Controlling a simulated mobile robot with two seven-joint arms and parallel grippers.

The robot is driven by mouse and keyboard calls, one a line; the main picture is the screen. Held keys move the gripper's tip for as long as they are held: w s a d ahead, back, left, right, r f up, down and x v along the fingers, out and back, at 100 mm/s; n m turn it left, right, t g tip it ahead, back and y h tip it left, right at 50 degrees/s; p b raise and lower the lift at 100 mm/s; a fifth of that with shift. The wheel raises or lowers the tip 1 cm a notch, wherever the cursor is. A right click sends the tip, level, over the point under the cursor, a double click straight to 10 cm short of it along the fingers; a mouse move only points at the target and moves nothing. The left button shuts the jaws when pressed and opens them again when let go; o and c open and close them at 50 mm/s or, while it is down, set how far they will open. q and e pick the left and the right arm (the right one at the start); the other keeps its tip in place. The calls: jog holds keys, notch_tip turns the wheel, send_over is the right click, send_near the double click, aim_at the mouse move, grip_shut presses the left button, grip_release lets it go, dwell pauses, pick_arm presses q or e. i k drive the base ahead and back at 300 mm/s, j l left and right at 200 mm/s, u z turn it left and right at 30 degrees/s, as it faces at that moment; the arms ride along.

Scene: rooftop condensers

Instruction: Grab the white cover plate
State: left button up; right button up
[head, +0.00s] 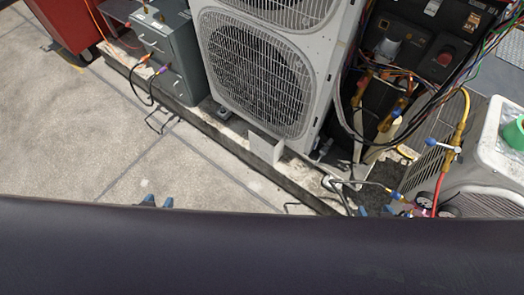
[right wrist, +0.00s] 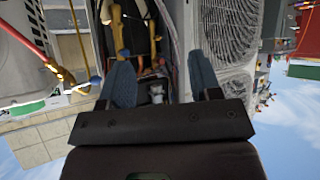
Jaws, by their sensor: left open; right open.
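The white cover plate (head: 264,147) is a small pale panel standing upright at the foot of the large fan condenser (head: 262,75), on the concrete ledge. My left gripper (head: 157,201) shows only its blue fingertips, apart, over the paving to the left of and nearer than the plate. My right gripper (right wrist: 160,58) is open and empty in the right wrist view, its blue fingers apart in front of hoses and the condenser. In the head view, blue tips at the right gripper's side (head: 375,210) are partly hidden. I cannot make out the plate in the wrist view.
A grey toolbox (head: 168,45) stands left of the condenser, beside a red cabinet (head: 66,22). Cables and hoses (head: 440,160) crowd the right, near a smaller white unit (head: 490,165). The paving (head: 90,140) at left is mostly clear. A dark bar covers the bottom.

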aim_at(270, 154)
jog(key=i+j+z, duration=0.1)
jog(key=j, duration=0.25)
jog(key=i+j+z, duration=0.1)
jog(key=j, duration=0.3)
jog(key=i+j, duration=0.25)
jog(key=j, duration=0.15)
jog(key=i+j+z, duration=0.15)
jog(key=j, duration=0.25)
jog(key=j+z, duration=0.1)
jog(key=j, duration=0.3)
jog(key=i+j+z, duration=0.1)
jog(key=j, duration=0.3)
jog(key=j+z, duration=0.25)
jog(key=j, duration=0.6)
jog(key=i+l+u, duration=0.1)
